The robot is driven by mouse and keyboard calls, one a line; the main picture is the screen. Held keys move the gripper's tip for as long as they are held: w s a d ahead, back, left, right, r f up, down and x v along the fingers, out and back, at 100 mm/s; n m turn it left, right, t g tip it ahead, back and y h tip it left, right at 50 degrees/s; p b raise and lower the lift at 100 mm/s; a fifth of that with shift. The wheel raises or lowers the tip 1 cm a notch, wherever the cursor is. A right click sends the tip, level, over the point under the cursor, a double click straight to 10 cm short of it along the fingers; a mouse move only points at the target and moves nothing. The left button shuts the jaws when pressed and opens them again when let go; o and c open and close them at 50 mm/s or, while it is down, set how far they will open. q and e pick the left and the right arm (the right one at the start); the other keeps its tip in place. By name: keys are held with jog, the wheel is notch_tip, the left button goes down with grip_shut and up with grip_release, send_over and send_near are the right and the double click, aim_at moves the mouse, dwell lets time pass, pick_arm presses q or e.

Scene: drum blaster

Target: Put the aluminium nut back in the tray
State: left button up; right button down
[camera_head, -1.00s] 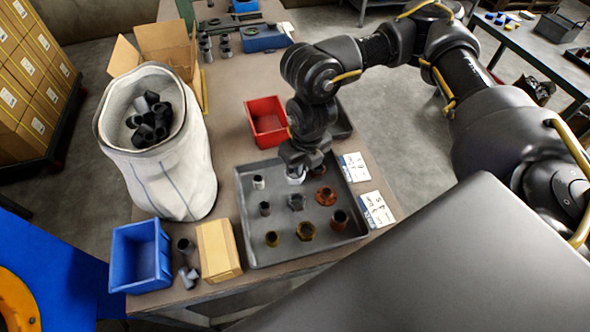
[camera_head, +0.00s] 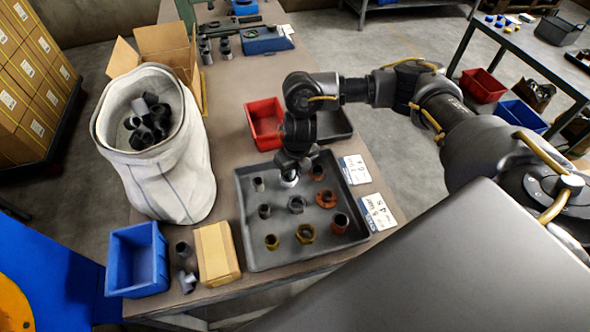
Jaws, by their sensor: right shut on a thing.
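The aluminium nut (camera_head: 289,182) is a pale silvery piece, mostly hidden under my right gripper (camera_head: 291,174). The right gripper points down and is shut on it, over the far middle of the grey tray (camera_head: 262,261). I cannot tell whether the nut touches the tray floor. My left gripper is not in view.
The tray also holds an orange nut (camera_head: 327,198) and several cylinders. A red bin (camera_head: 265,124) stands behind it. A cardboard box (camera_head: 216,253) and a blue bin (camera_head: 138,260) are at left, near a white sack (camera_head: 165,185). Label cards (camera_head: 378,211) lie at right.

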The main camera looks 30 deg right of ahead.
jog(key=c, duration=1.5)
grip_release()
jog(key=shift+r, duration=0.1)
jog(key=shift+r, duration=0.25)
notch_tip(320, 180, up, 11)
jog(key=s+p, duration=0.1)
jog(key=shift+s+r, duration=0.2)
jog(key=shift+s, duration=0.05)
